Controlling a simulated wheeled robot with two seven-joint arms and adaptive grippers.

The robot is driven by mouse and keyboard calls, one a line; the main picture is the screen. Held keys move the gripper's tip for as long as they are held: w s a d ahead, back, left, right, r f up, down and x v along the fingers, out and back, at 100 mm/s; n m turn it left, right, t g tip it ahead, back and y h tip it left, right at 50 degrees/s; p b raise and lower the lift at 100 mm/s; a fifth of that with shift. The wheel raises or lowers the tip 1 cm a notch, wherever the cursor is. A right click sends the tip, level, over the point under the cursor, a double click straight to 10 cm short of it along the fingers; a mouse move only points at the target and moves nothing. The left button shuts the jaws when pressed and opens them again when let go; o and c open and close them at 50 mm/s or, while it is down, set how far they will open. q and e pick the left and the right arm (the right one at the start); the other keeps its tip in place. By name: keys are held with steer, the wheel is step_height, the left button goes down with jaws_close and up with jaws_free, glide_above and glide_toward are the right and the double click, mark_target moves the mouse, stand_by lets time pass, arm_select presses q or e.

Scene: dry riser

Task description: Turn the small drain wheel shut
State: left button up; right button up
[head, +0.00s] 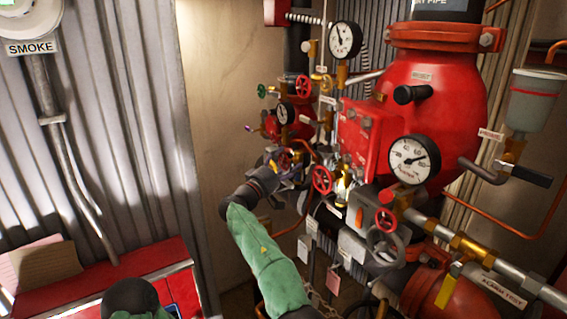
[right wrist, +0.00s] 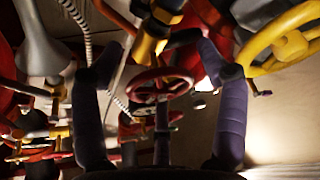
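Several small handwheels sit on the red valve assembly; I cannot read which is marked as the drain. In the head view there is a red wheel (head: 322,179) just right of my right gripper (head: 287,165), and another red wheel (head: 385,220) lower right. The right arm, in a green sleeve, reaches in from below. In the right wrist view, my right gripper (right wrist: 163,100) has its dark purple fingers spread apart. A small red wheel (right wrist: 160,83) shows between and ahead of them; contact cannot be made out. My left gripper is not in view.
A yellow wheel (right wrist: 283,42) is close beside the right finger in the wrist view. Pressure gauges (head: 414,160), a large red valve body (head: 425,90) and copper pipes crowd the area. A grey wheel (head: 385,243) is lower right. A red cabinet (head: 150,262) stands lower left.

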steer(key=shift+d+f, duration=0.1)
steer(key=shift+a+r, duration=0.2)
steer(key=shift+r, duration=0.05)
steer(key=shift+d+r+n+y+p, duration=0.15)
steer(key=shift+n+y+p, duration=0.2)
steer(key=shift+n, duration=0.55)
steer(key=n+y+p, duration=0.1)
steer(key=n+p, duration=0.1)
steer(key=p, duration=0.2)
steer(key=n+g+p, duration=0.1)
steer(key=n+p, duration=0.2)
steer(key=p, duration=0.1)
steer(key=shift+r+y, duration=0.2)
steer(key=shift+y, duration=0.15)
steer(key=p, duration=0.2)
steer(key=shift+n+p, duration=0.3)
steer(key=s+a+f+t+y+b, duration=0.1)
steer(key=s+b, duration=0.5)
steer(key=b, duration=0.7)
steer(key=s+a+f+n+t+y+b, duration=0.1)
steer(key=s+b, duration=0.5)
steer(key=b, duration=0.7)
steer(key=a+f+t+y, duration=0.1)
steer(key=t+y, duration=0.1)
steer(key=y, duration=0.1)
steer(key=shift+t+y+b, duration=0.3)
steer(key=shift+t, duration=0.1)
steer(key=shift+w+r, duration=0.1)
steer(key=shift+r, duration=0.05)
